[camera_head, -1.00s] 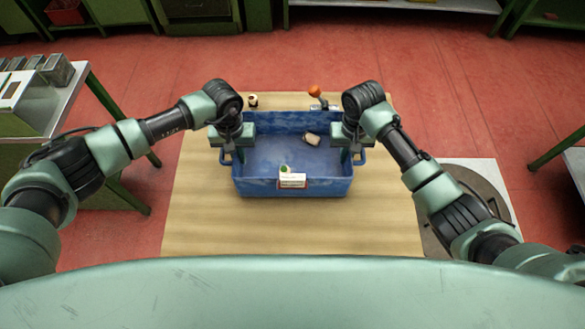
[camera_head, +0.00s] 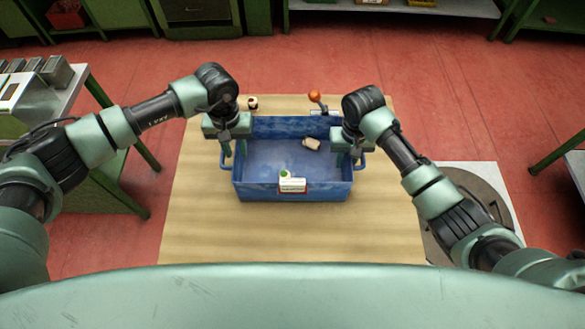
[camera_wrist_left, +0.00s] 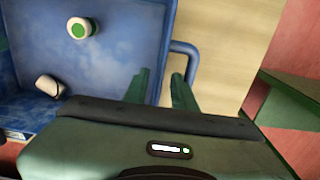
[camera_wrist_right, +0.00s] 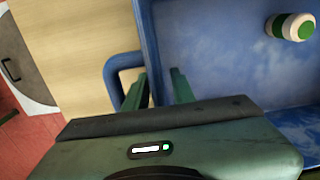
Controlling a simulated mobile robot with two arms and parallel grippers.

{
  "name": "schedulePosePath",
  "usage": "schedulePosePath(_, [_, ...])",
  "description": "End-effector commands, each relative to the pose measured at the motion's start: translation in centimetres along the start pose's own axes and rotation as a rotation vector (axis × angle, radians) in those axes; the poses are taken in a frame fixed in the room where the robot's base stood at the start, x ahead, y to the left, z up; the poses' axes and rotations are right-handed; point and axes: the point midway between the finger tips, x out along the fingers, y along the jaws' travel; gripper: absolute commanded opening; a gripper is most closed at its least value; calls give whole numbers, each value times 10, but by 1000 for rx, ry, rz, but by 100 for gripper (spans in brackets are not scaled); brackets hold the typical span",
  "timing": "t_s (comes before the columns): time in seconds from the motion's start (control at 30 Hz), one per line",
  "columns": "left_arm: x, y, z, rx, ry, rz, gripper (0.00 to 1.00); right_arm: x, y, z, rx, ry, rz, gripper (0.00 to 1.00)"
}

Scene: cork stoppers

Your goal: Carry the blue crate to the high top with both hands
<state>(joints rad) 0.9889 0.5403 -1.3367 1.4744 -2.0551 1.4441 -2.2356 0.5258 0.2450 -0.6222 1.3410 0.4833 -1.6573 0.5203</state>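The blue crate (camera_head: 250,190) stands on the wooden tabletop (camera_head: 200,230). It has a white label on its near wall and a loop handle on each side. Inside lie a white jar with a green top (camera_wrist_left: 80,28) and a pale cork-like piece (camera_head: 311,143). My left gripper (camera_wrist_left: 160,90) is at the crate's left wall by the handle, its fingers apart on either side of the wall. My right gripper (camera_wrist_right: 158,88) is likewise open at the right wall, fingers apart. The lower finger contact is hard to see in the head view.
A small dark-and-white item (camera_head: 252,103) and an orange-topped item (camera_head: 315,97) stand behind the crate. A metal-topped table (camera_head: 70,95) with grey boxes is at left, another table edge at right. Which surface is the high top is unclear. The near tabletop is clear.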

Motion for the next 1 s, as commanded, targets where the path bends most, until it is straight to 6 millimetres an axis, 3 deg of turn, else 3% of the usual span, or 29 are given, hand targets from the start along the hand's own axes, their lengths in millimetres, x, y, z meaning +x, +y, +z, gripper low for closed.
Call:
schedulePosePath(0.13, [-17, 1, -1, 0, 2, 1, 26, 0, 1, 0, 1, -1, 1, 26])
schedulePosePath(0.37, [-24, 0, 0, 0, -2, 1, 26, -12, 0, -1, 0, 2, 0, 26])
schedulePosePath(0.8, [-23, 1, 0, 0, -1, 1, 26, -99, 0, -1, 0, 3, 0, 26])
schedulePosePath(1.0, [-23, 1, 0, 0, -1, 1, 26, -118, 0, 0, 1, 0, 0, 26])
